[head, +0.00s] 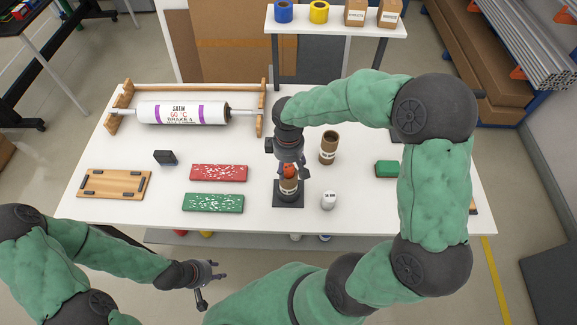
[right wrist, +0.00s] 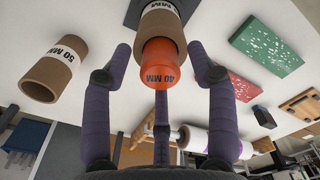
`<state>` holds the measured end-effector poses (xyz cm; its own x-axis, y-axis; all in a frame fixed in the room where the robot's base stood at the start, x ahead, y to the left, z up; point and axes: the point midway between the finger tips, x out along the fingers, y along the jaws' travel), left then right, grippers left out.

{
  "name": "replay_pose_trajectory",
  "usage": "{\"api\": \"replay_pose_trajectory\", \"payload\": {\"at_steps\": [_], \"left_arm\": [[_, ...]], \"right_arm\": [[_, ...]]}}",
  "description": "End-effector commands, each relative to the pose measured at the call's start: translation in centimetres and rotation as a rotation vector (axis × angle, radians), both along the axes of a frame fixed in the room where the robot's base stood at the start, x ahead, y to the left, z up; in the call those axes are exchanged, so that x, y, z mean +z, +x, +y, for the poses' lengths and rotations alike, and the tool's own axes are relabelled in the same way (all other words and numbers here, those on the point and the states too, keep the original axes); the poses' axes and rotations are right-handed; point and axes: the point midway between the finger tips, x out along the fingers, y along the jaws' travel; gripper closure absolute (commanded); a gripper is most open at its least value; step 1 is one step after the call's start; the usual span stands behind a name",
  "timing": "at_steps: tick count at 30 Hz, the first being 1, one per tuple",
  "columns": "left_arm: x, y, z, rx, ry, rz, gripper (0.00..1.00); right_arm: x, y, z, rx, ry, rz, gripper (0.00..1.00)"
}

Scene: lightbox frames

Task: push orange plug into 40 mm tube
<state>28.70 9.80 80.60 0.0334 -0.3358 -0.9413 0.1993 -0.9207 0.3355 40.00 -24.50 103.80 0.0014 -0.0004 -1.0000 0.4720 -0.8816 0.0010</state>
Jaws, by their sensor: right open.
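The orange plug (right wrist: 165,66), marked 40 MM, sits at the mouth of the brown cardboard tube (right wrist: 161,22) in the right wrist view, and much of it sticks out. How deep its hidden end reaches I cannot tell. In the head view the tube (head: 289,187) stands upright on a dark base (head: 288,204), with the orange plug (head: 289,171) on top. My right gripper (right wrist: 163,62) is open, its fingers spread around the plug with gaps at both sides. My left gripper (head: 212,280) is open and empty in front of the table.
A wider tube (right wrist: 54,72) marked 50 MM stands behind and right of the base. A white cylinder (head: 328,200) is close on the right. Red (head: 219,172) and green (head: 213,202) speckled blocks lie left. A large roll (head: 182,113) rests on a wooden stand at the back.

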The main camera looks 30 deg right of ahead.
Motion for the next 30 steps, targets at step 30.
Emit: {"api": "replay_pose_trajectory", "payload": {"at_steps": [30], "left_arm": [[1.6, 0.0, 0.0, 0.000, 0.000, 0.000, 0.60]], "right_arm": [[11.0, -0.1, 0.0, 0.001, 0.000, 0.001, 0.42]]}}
